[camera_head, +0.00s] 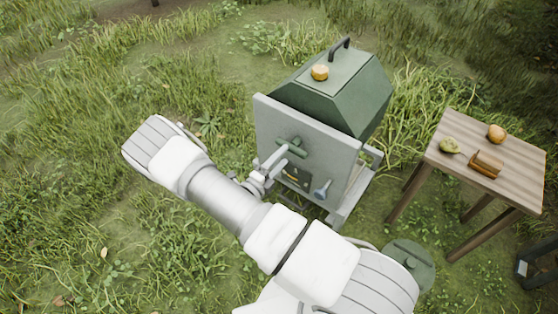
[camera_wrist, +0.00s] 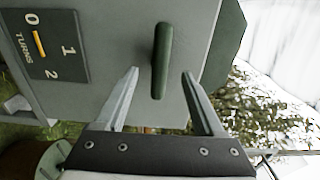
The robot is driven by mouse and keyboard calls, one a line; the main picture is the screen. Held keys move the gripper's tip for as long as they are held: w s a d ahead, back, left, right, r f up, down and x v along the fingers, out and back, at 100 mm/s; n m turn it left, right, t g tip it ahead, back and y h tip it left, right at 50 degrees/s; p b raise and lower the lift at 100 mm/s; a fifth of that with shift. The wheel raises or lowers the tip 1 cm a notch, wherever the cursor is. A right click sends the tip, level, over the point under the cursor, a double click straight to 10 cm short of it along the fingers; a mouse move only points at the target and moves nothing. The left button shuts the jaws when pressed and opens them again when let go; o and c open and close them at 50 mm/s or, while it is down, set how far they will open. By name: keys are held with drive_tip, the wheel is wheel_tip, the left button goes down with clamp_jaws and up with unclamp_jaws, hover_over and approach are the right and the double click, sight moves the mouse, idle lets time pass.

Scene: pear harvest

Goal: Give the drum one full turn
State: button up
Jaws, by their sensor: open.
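The green drum (camera_head: 345,95) sits behind an upright grey panel (camera_head: 345,160). A green bar handle (camera_head: 298,150) stands on the panel's front; in the wrist view the handle (camera_wrist: 161,60) runs up and down the picture. My gripper (camera_head: 280,156) is open in front of the panel. In the wrist view the handle shows between its two fingers (camera_wrist: 160,74), with a gap on each side; I cannot tell how deep it sits between them. A dark dial plate (camera_wrist: 47,45) reads TURNS with 0, 1 and 2; its orange pointer lies near the 0.
An orange fruit (camera_head: 320,72) rests on the drum housing. A grey-blue knob (camera_head: 322,190) sits low on the panel. A green round lid (camera_head: 412,262) lies below.

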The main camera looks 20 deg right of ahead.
sight(289, 150)
drive_tip(key=shift+x, duration=2.65)
clamp_jaws()
